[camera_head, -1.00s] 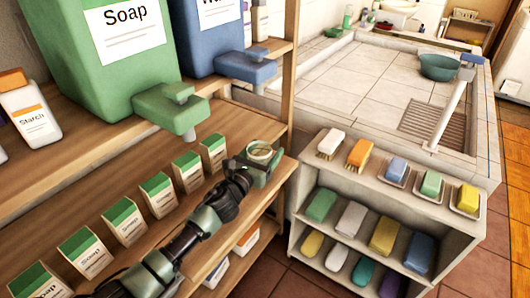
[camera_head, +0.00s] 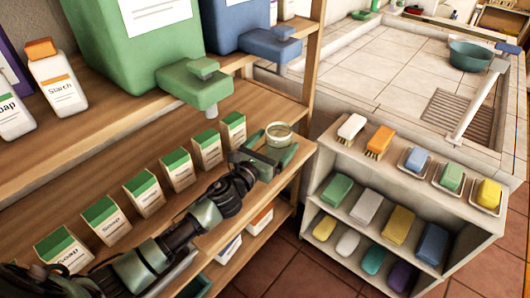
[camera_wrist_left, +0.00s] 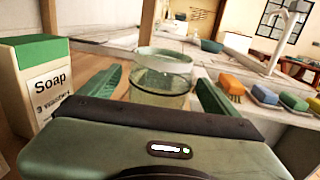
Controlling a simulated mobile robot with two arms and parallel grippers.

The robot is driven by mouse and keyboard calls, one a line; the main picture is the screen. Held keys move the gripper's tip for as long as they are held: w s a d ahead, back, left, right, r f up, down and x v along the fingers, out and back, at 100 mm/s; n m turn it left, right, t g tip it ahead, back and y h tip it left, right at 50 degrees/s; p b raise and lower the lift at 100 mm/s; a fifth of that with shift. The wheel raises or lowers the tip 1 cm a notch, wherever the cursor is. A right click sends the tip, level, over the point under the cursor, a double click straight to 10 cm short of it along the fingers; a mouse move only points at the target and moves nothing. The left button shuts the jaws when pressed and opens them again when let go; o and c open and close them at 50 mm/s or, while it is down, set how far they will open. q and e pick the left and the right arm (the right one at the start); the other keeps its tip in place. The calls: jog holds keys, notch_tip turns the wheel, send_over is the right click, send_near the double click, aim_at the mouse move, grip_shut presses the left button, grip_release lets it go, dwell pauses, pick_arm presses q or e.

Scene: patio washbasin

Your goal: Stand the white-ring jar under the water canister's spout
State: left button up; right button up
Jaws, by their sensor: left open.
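The white-ring jar (camera_head: 279,134) is clear glass with a pale ring at its top. It stands upright near the right end of the wooden shelf board, below the blue canister's spout (camera_head: 271,46) in the head view; exact alignment is hard to judge. The blue water canister (camera_head: 232,14) is cut off at the top. My left gripper (camera_head: 265,156) is open on the near side of the jar. In the left wrist view the jar (camera_wrist_left: 161,78) shows upright between the directions of the two green fingers, just beyond the palm. My right gripper is not in view.
A green soap canister (camera_head: 105,45) with its spout (camera_head: 198,85) is to the left. A row of soap boxes (camera_head: 176,170) lines the board behind my left arm. A low rack (camera_head: 405,205) with brushes and soaps stands to the right.

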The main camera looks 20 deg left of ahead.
pick_arm(q)
jog(key=v, duration=0.6)
jog(key=shift+s+r, duration=0.1)
jog(key=shift+s, duration=0.1)
